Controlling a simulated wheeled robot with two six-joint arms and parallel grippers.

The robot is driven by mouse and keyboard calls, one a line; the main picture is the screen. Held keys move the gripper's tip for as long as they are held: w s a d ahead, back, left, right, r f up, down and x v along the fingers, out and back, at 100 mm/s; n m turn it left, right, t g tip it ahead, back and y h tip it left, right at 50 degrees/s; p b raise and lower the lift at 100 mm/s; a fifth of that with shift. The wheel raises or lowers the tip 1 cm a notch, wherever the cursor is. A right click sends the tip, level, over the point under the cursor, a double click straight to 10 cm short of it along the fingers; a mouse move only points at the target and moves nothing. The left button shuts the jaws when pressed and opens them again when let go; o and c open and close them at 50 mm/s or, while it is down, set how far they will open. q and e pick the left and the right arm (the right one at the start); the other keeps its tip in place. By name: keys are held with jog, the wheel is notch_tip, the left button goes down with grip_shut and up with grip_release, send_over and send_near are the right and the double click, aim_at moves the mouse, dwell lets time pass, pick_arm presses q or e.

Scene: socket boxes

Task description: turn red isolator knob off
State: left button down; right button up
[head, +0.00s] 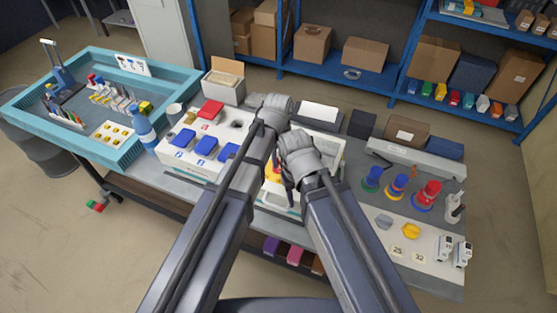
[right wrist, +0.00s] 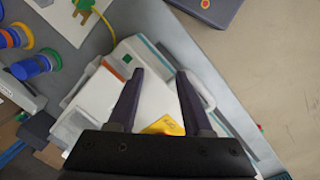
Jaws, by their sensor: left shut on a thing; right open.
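The red isolator knob (head: 270,169), with yellow around it, shows in a small gap between my arms in the head view. It sits on a white socket box (head: 268,199) with teal trim. My left gripper (head: 272,160) reaches down at the knob and is shut on it; its fingertips are mostly hidden. My right gripper (head: 289,194) is beside it, over the same box. In the right wrist view its two fingers (right wrist: 158,85) stand apart with nothing held. A yellow plate with a bit of red (right wrist: 164,126) shows between them, partly covered by the gripper body.
A white panel with blue covers (head: 206,146) and a red cover (head: 210,109) lies left. Blue, yellow and red plugs (head: 427,194) stand right. A teal tray (head: 118,153) with small parts is far left. The grey bench (head: 430,277) has little free room.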

aim_at(279, 164)
pick_arm(q)
jog(key=shift+n, duration=1)
jog(key=c, duration=0.9)
grip_release()
jog(key=shift+o, duration=0.2)
jog(key=shift+r, duration=0.1)
notch_tip(279, 164, up, 8)
jog(key=p, duration=0.8)
jog(key=shift+f, duration=0.25)
